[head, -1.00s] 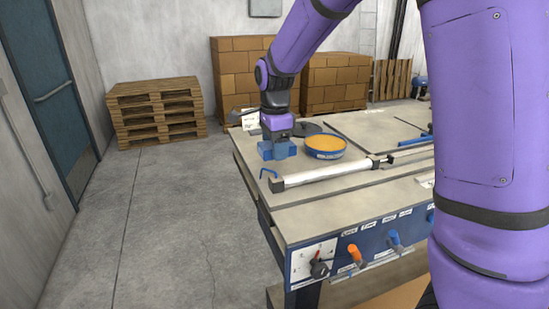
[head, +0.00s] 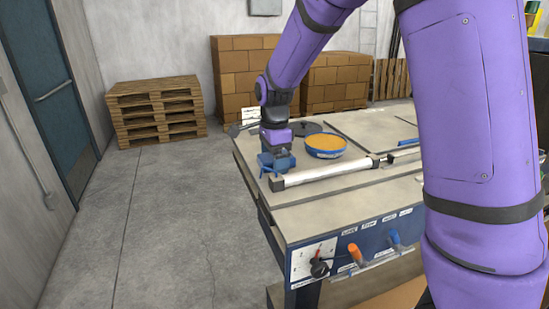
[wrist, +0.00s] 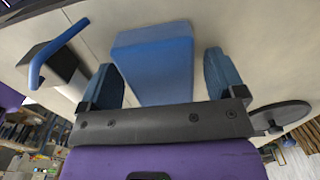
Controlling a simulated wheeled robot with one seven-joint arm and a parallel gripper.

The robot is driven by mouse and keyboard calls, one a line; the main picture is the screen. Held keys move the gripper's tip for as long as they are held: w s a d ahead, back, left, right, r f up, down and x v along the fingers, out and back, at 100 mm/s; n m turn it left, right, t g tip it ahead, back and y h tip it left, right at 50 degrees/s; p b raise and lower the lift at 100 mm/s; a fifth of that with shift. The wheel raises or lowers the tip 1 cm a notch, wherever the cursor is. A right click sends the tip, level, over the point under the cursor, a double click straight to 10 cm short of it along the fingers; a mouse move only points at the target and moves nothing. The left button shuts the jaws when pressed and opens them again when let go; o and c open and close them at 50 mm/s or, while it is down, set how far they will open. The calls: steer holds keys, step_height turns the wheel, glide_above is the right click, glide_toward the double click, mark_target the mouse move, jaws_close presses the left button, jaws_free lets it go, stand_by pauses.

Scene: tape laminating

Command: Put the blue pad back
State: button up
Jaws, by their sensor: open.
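The blue pad (wrist: 155,62) is a blue block on the pale tabletop in the wrist view. My gripper (wrist: 160,76) is open, with one dark blue finger on each side of the pad's near part. I see no clear grip on it. In the head view my gripper (head: 277,162) is low at the table's left end, beside the end of a white roller. There, the blue of the fingers and of the pad run together, and I cannot separate them.
The white roller (head: 325,175) lies along the table (head: 300,228); its blue crank (wrist: 52,52) is left of the pad. A blue-rimmed round dish with an orange top (head: 326,142) stands to the right. A dark disc (head: 308,128) is behind. Cartons (head: 245,75) stand beyond.

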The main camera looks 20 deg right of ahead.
steer(key=shift+r, duration=0.1)
step_height(320, 180, up, 12)
steer(key=s+d+r+n+t, duration=0.1)
steer(key=s+d+r+n, duration=0.25)
steer(key=s, duration=0.35)
steer(key=s+d+r+n+t, duration=0.1)
steer(key=s+d+r+n, duration=0.15)
steer(key=s+n, duration=0.4)
steer(key=s+d+f+n+t, duration=0.1)
steer(key=s+f+n+t, duration=0.1)
steer(key=s+n, duration=0.6)
steer(key=shift+s+d+t, duration=0.15)
steer(key=shift+s+t, duration=0.45)
steer(key=shift+s, duration=3.15)
